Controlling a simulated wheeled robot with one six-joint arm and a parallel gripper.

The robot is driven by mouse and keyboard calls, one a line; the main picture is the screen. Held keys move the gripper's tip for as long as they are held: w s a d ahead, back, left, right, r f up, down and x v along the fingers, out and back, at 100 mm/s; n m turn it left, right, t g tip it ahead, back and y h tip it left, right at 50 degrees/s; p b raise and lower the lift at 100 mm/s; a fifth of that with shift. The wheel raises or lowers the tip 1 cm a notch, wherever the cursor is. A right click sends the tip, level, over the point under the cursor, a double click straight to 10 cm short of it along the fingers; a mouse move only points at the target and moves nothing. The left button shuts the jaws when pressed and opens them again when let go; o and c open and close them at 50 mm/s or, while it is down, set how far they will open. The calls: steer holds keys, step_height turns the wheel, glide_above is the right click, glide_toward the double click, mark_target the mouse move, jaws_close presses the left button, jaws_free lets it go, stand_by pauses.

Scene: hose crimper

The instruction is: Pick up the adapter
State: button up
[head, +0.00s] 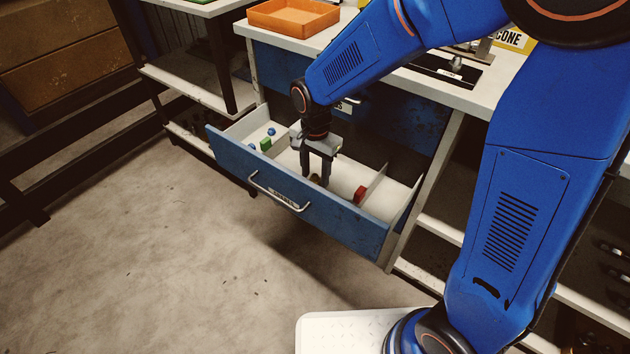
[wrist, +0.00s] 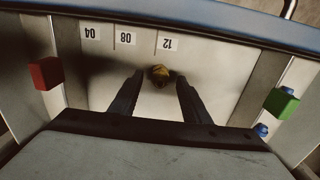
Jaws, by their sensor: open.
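The adapter (wrist: 160,74) looks like a small brass-coloured piece with a dark body. It lies on the white floor of the open drawer's middle compartment, near the label 12 in the wrist view. In the head view it shows small (head: 316,178) and partly hidden by my gripper. My gripper (head: 316,178) points down into the drawer. In the wrist view my gripper (wrist: 158,78) has its two dark fingers apart, with the adapter between or just beyond their tips. I cannot tell the remaining height gap.
The blue drawer (head: 330,220) has dividers and side walls near my gripper. A red block (head: 360,194) lies in the right compartment. A green block (head: 266,144) and blue pieces (head: 271,131) lie in the left one. An orange tray (head: 293,17) stands on the worktop.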

steer(key=shift+f, duration=0.8)
jaws_close()
steer(key=shift+r, duration=0.15)
